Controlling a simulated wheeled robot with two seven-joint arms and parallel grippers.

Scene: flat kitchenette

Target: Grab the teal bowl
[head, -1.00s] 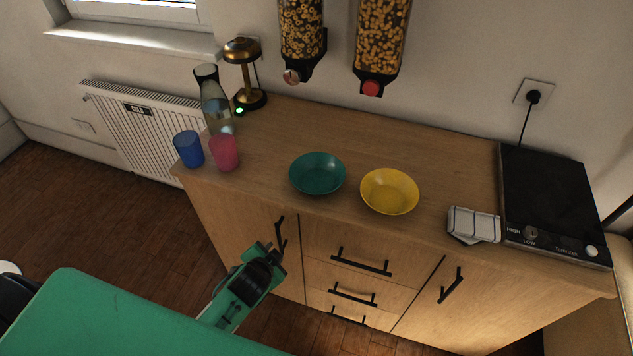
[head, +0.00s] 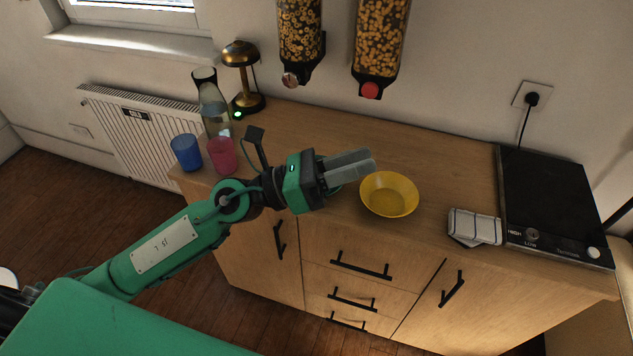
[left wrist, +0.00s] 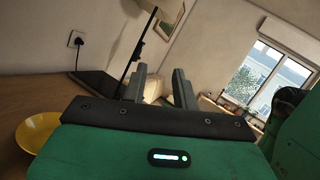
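The teal bowl (head: 335,190) is on the wooden counter, almost wholly hidden behind my left gripper in the head view; only a small sliver shows below the fingers. My left gripper (head: 364,163) is over the bowl's place, its fingers pointing right toward the yellow bowl's side. In the left wrist view the two fingers of my left gripper (left wrist: 159,85) stand apart with nothing between them. The teal bowl does not show in that view. The height of the gripper above the bowl is hard to tell. My right gripper is not in view.
A yellow bowl (head: 389,195) sits just right of the gripper. A pink cup (head: 222,156), a blue cup (head: 186,152), a carafe (head: 214,108) and a brass lamp (head: 243,80) stand left. Dispensers (head: 380,45) hang above.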

